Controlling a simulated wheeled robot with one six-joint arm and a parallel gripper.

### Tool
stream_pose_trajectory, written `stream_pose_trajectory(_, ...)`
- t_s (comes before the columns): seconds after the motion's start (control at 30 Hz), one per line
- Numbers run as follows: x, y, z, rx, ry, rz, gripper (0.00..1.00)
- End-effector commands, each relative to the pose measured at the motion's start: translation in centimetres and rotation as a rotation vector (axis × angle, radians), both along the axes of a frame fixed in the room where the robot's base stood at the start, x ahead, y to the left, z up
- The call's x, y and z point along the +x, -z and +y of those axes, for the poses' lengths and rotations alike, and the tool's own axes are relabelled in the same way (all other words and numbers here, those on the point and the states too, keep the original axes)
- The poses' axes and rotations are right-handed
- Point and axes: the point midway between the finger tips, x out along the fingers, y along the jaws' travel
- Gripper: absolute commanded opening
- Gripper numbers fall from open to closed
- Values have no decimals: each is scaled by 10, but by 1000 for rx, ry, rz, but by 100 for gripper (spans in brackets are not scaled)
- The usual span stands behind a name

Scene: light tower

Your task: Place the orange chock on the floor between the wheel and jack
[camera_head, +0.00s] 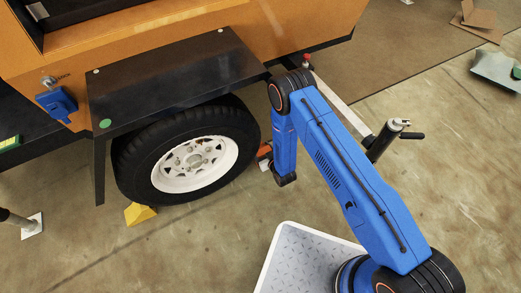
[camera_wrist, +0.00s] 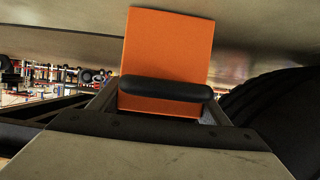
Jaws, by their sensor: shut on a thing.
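The orange chock (camera_wrist: 168,45) fills the upper middle of the wrist view, with a black bar (camera_wrist: 165,88) across its near side. My gripper (camera_wrist: 160,104) is shut on the chock. In the head view, a small part of the chock (camera_head: 265,150) shows just right of the wheel, mostly hidden by my blue arm. The wheel (camera_head: 195,163) has a white rim and black tyre, and its dark tread (camera_wrist: 275,105) is at the right of the wrist view. The jack (camera_head: 383,141) is a dark upright post to the right of my arm. Contact between chock and floor cannot be told.
A yellow chock (camera_head: 140,214) lies on the floor at the wheel's left. The black fender (camera_head: 175,75) and orange trailer body (camera_head: 150,35) overhang the wheel. A pale tow bar (camera_head: 345,102) runs toward the jack. A grey treadplate platform (camera_head: 305,262) is in front.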

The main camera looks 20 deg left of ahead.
Motion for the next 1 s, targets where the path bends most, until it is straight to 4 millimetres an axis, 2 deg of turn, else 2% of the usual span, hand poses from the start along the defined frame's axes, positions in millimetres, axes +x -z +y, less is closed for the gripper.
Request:
stream_pose_trajectory(0.17, 0, 2, 0, 2, 0, -1, 24)
stream_pose_trajectory(0.2, 0, 3, 0, 0, 0, 0, 80)
stream_pose_trajectory(0.23, 0, 3, 0, 0, 0, 0, 87)
stream_pose_trajectory(0.63, 0, -1, 0, 0, 0, 0, 89)
stream_pose_trajectory(0.77, -10, -6, -11, -2, 0, 1, 89)
stream_pose_trajectory(1.0, -37, -23, -44, -2, 0, 2, 89)
